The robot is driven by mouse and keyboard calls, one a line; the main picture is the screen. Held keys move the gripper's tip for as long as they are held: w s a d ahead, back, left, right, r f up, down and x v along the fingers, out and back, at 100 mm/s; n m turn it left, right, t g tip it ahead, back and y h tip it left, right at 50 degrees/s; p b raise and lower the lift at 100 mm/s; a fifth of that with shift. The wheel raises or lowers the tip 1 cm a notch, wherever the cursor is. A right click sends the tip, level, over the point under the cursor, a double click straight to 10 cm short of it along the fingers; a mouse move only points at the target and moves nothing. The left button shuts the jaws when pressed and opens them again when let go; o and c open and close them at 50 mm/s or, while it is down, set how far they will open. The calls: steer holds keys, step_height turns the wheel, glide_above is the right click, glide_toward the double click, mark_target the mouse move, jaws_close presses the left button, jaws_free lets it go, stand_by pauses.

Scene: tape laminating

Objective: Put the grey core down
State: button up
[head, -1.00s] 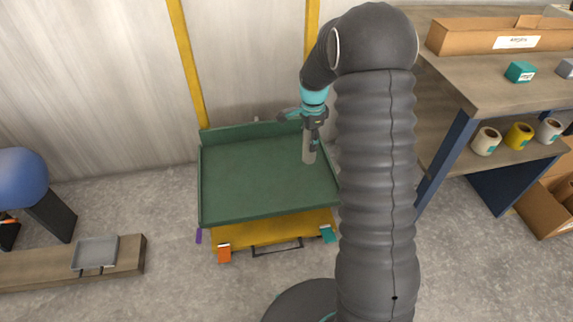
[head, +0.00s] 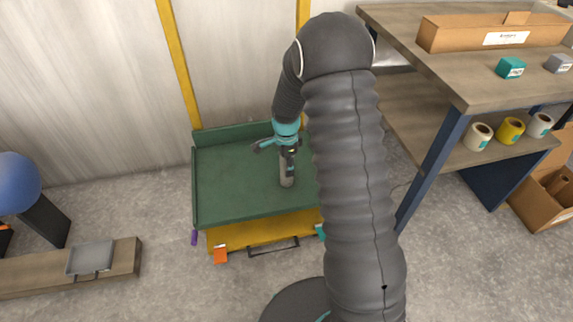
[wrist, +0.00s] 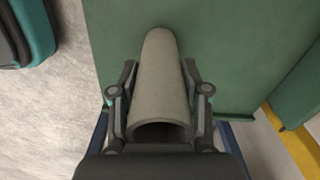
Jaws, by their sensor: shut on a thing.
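The grey core (wrist: 160,85) is a hollow tube held between the two fingers of my gripper (wrist: 159,110) in the wrist view. One open end faces the camera and the far end points toward the green surface. In the head view the core (head: 287,182) hangs roughly upright below my gripper (head: 288,160), over the right part of the green tray top (head: 235,185). I cannot tell whether its lower end touches the green surface.
The green top has a raised rim and sits on a yellow cart (head: 240,236). A shelf (head: 440,75) at right holds a cardboard box (head: 495,32) and several rolls. A grey tray (head: 90,257) lies on a low bench at left. The left of the green top is bare.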

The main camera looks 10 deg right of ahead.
steer(key=shift+f, duration=0.1)
steer(key=o, duration=1.1)
steer(key=shift+o, duration=0.2)
